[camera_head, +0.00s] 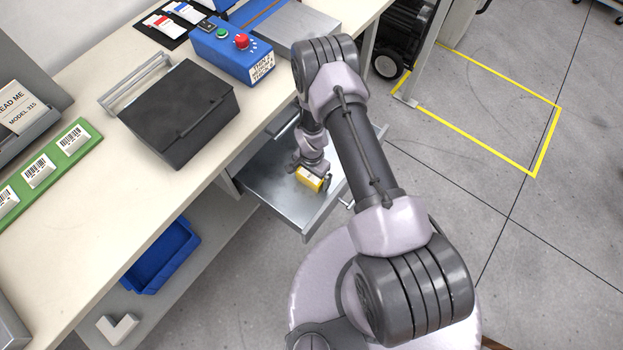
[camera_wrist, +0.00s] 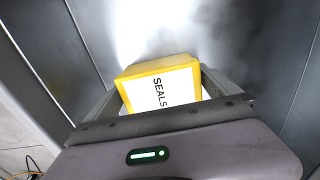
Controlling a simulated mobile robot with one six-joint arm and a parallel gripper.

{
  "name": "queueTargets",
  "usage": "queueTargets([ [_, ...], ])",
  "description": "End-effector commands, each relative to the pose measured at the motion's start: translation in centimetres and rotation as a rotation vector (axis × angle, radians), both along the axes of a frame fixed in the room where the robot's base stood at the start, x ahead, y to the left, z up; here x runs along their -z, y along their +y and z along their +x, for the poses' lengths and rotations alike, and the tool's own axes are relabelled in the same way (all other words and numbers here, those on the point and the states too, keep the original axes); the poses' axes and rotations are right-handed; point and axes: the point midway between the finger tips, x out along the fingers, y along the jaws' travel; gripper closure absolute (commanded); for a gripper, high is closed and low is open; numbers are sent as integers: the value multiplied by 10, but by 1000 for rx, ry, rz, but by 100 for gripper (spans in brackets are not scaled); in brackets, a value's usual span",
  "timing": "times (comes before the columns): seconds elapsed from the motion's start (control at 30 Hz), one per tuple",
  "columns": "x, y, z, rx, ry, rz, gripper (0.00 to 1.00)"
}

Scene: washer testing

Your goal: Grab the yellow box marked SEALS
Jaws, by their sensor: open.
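The yellow box marked SEALS (camera_head: 310,179) lies in the open metal drawer (camera_head: 262,184) under the workbench. In the wrist view the box (camera_wrist: 160,86) shows its white label with the word SEALS, close in front of my gripper (camera_wrist: 163,100). The two fingers stand on either side of the box, open. I cannot tell whether either finger touches it. The lower part of the box is hidden behind the gripper body. In the head view my gripper (camera_head: 312,172) reaches down into the drawer over the box.
The drawer walls stand close around my gripper. On the bench (camera_head: 75,235) above are a black case (camera_head: 180,112) and a blue control box (camera_head: 232,50) with red and green buttons. A blue bin (camera_head: 160,257) sits on the lower shelf.

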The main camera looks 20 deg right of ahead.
Motion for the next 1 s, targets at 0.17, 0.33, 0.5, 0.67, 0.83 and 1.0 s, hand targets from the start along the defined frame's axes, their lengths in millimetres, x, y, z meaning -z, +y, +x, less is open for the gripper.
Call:
queueTargets([
  [0.17,-2,0,1,0,-1,0,6],
  [0.33,-3,0,1,0,-1,0,39],
  [0.5,-3,0,1,0,-1,0,59],
  [0.67,-6,0,1,0,-1,0,59],
  [0.83,-48,0,2,-1,-4,0,59],
  [1.0,-89,0,2,0,-4,0,59],
])
